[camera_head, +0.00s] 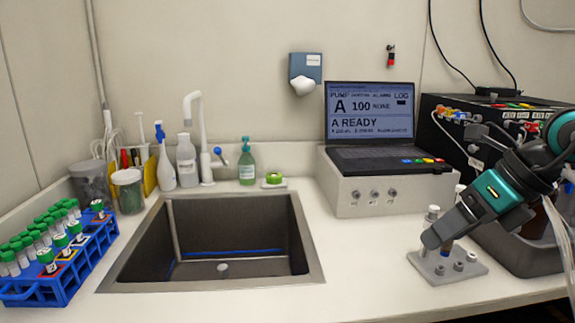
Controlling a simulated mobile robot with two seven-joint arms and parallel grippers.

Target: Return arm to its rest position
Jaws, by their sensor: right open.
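My right arm comes in from the right edge. Its right gripper (434,240) points down and left, over a small grey holder (432,272) on the counter. The gripper is open, though the gap between its fingers is hard to see from this side. A small white-capped piece (432,213) stands just behind the fingers. A small brownish piece (446,250) shows just below the fingers at the holder; I cannot tell whether they touch it. My left gripper is not in view.
A black unit with cables (445,115) stands close behind the right arm. A laptop (370,125) sits on a grey box (365,200) to the left. A sink (215,285) is mid-counter, and a blue rack (45,290) of green-capped tubes stands at far left. The counter between sink and holder is clear.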

